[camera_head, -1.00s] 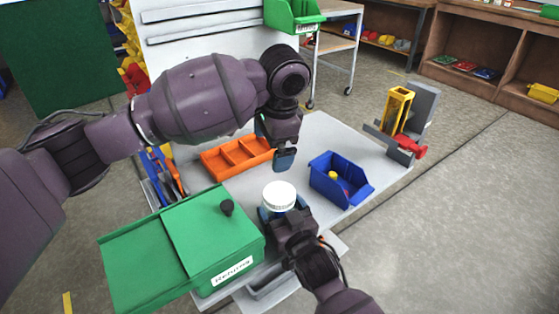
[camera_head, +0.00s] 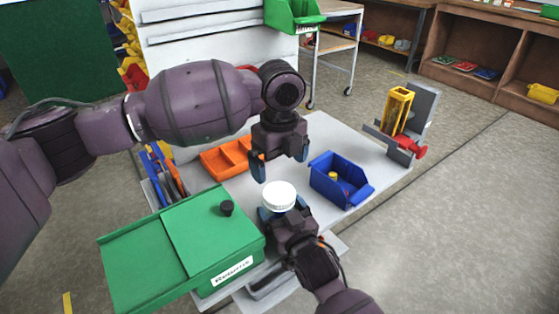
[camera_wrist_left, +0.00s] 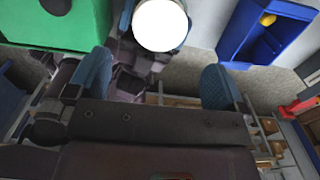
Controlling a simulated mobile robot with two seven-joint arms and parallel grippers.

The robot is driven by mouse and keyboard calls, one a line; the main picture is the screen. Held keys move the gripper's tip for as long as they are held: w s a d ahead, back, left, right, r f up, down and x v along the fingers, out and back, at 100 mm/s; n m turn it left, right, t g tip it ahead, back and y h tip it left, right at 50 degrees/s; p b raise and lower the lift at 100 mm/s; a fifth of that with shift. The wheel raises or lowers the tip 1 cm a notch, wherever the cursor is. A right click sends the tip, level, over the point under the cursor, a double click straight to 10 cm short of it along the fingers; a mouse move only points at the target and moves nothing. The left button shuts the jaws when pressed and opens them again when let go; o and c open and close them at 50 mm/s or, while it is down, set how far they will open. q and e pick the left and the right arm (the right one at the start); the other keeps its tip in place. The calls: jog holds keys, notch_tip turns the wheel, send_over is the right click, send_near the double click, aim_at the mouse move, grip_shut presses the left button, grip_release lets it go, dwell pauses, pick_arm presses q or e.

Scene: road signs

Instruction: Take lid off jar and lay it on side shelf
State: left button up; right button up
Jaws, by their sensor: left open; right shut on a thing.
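A jar with a round white lid (camera_head: 279,196) stands near the front of the pale workbench (camera_head: 325,132). The lid sits on the jar, and the jar's body is mostly hidden below it. My right gripper (camera_head: 284,211) is shut on the jar from the front, below the lid. My left gripper (camera_head: 280,166) is open and empty, pointing down above and just behind the lid, apart from it. In the left wrist view the white lid (camera_wrist_left: 160,24) shows at the top, between and beyond the two spread blue fingertips.
A green box (camera_head: 185,240) with a black knob stands left of the jar. A blue bin (camera_head: 340,180) with small things stands to the right. An orange divided tray (camera_head: 226,159) lies behind. A grey lower ledge (camera_head: 335,245) shows by the bench's front; I cannot tell which surface is the side shelf.

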aim_at(280, 193)
pick_arm(q)
jog(key=shift+f, duration=4.05)
jog(key=shift+c, duration=0.4)
jog(key=c, duration=0.9)
jog(key=n, duration=0.8)
jog(key=shift+n, duration=0.3)
jog(key=n, duration=0.4)
jog(key=shift+n, duration=0.3)
jog(key=n, duration=0.3)
jog(key=shift+r, duration=0.1)
jog(key=shift+r, duration=0.4)
